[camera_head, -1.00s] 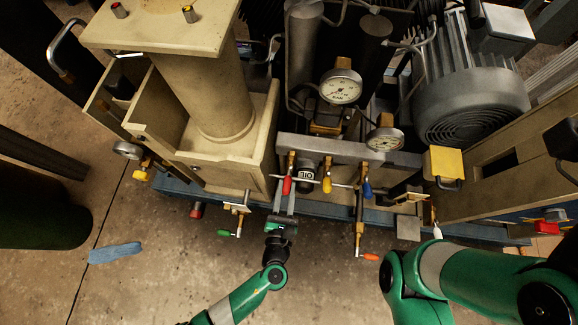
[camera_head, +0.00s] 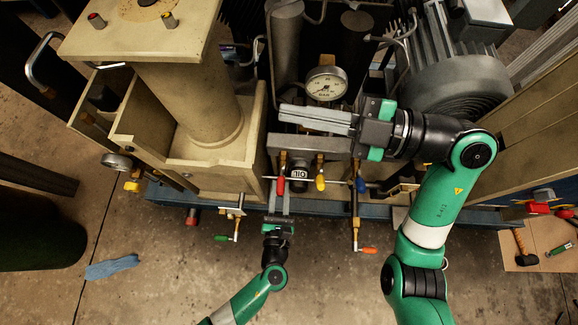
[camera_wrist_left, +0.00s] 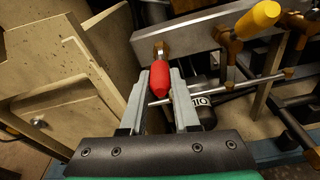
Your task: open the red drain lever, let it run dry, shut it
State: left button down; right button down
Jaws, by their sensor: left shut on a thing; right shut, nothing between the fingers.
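The red drain lever (camera_head: 281,186) hangs down from a brass valve on the grey manifold bar (camera_head: 300,144). In the left wrist view the red lever (camera_wrist_left: 161,80) sits between the two fingers of my left gripper (camera_wrist_left: 160,92). My left gripper (camera_head: 280,192) comes up from below in the head view and is shut on the red lever. My right gripper (camera_head: 284,115) is shut and empty, stretched leftward above the manifold, just below the large gauge. I cannot see the drain outlet or any water.
A yellow lever (camera_head: 320,182) and a blue lever (camera_head: 360,185) hang right of the red one. A green-handled valve (camera_head: 222,238) and an orange-handled valve (camera_head: 368,250) stick out low in front. A large pressure gauge (camera_head: 326,84) stands behind. A blue rag (camera_head: 112,267) lies on the floor.

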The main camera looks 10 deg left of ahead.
pick_arm(q)
jog(key=shift+f, duration=0.1)
pick_arm(e)
jog(key=d+f+m+h, duration=0.2)
jog(key=f, duration=0.5)
jog(key=d+f+m+g+h, duration=0.1)
jog(key=d+f+m+h, duration=0.1)
jog(key=f, duration=0.6)
jog(key=s+d+f+m+g+h, duration=0.1)
jog(key=d+f+m+h, duration=0.1)
jog(key=f, duration=0.6)
jog(key=shift+d, duration=0.85)
jog(key=shift+w, duration=0.1)
jog(key=a+f, duration=0.9)
jog(key=shift+s+f, duration=0.15)
jog(key=shift+s, duration=0.05)
